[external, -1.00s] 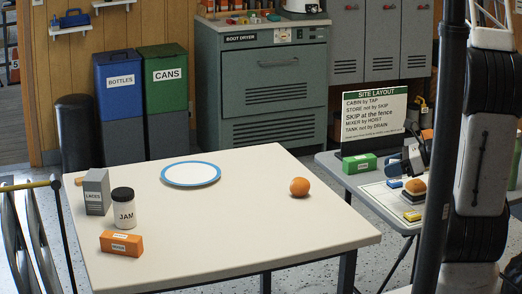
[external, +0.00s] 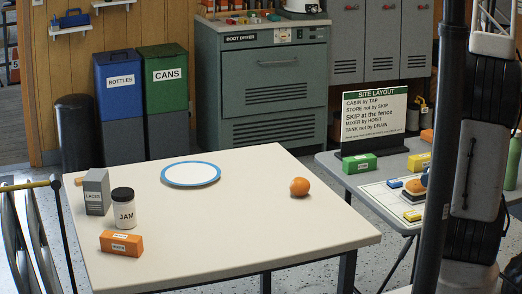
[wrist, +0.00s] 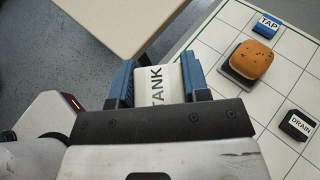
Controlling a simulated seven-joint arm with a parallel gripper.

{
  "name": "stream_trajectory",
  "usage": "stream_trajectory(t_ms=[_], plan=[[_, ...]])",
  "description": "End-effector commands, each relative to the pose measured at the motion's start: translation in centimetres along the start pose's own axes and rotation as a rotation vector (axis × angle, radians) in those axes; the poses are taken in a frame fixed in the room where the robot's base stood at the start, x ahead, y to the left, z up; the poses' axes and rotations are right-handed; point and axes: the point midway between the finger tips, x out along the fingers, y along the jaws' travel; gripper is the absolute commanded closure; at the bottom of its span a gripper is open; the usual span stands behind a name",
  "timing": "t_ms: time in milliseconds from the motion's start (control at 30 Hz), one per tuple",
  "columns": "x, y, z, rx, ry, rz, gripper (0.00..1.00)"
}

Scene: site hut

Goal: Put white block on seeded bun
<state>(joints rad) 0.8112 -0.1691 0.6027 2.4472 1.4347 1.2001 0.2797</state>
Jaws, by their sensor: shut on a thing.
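My gripper (wrist: 158,72) is shut on the white block (wrist: 154,92), which is labelled TANK and sits between the blue fingers in the wrist view. The seeded bun (wrist: 254,58) is to the right of the gripper and apart from it. It is round and brown and rests on a dark square piece on the gridded white board (wrist: 221,35). In the external view the bun (external: 414,187) is on the right-hand table, and the dark post and my arm hide most of the gripper and the block.
A blue TAP block (wrist: 267,25) and a black DRAIN block (wrist: 297,126) stand on the board near the bun. Green (external: 359,163) and yellow (external: 418,162) blocks and the site layout sign (external: 374,120) stand behind the board. The cream table (external: 255,215) is to the left.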

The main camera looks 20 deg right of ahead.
Motion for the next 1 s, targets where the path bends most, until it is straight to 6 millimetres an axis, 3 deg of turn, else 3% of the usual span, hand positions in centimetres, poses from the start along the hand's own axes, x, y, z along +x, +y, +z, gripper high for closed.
stream_trajectory(t_ms=[567,767,1000], plan=[[-0.1,-0.1,-0.1,0.002,0.0,-0.004,0.83],[0.7,-1.9,0.1,0.002,0.0,-0.003,0.83],[2.5,-5.5,0.3,0.002,0.0,-0.003,0.83]])
